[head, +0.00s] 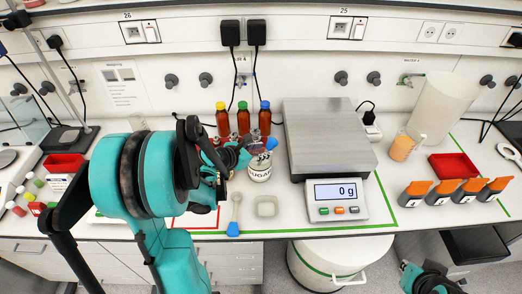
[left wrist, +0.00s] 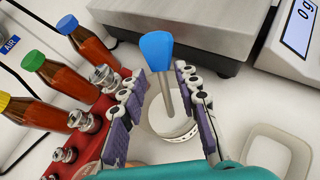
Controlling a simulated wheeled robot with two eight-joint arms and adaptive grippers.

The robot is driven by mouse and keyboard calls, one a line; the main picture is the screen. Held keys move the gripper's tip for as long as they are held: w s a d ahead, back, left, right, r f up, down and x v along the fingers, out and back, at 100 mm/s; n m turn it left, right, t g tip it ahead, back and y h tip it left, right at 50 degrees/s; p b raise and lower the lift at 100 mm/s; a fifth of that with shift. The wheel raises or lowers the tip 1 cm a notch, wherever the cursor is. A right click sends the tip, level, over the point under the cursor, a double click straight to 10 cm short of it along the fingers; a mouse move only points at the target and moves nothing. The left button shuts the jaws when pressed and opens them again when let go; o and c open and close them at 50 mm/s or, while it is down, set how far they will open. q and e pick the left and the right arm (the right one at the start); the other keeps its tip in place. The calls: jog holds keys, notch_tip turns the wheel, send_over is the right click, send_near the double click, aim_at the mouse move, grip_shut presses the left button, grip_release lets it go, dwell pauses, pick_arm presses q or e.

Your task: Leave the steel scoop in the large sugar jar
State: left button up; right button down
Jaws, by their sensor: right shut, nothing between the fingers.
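The sugar jar (head: 260,174), with a dark-lettered label, stands on the bench left of the scale. The steel scoop, with a blue handle (head: 271,144), stands tilted in it. In the left wrist view the blue handle (left wrist: 157,50) rises above the jar's round rim (left wrist: 181,134), and its grey shaft goes down into the jar; the scoop's lower end is hidden. My left gripper (head: 246,152) is at the jar. Its two fingers (left wrist: 165,103) stand apart on either side of the shaft, with gaps visible. My right gripper (head: 432,284) is shut and empty at the bottom right.
A scale (head: 326,140) reading 0 g stands right of the jar. A square white dish (head: 266,206) and a blue-handled spoon (head: 234,215) lie in front. A beaker (head: 403,146) stands further right.

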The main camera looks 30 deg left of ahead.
pick_arm(q)
jog(key=v, duration=1.2)
jog(key=s+a+r+p, duration=0.1)
jog(key=s+r+p, duration=0.3)
jog(key=r+p, duration=0.6)
jog(key=shift+r+p, duration=0.35)
jog(key=shift+r, duration=0.45)
jog(key=shift+f, duration=0.1)
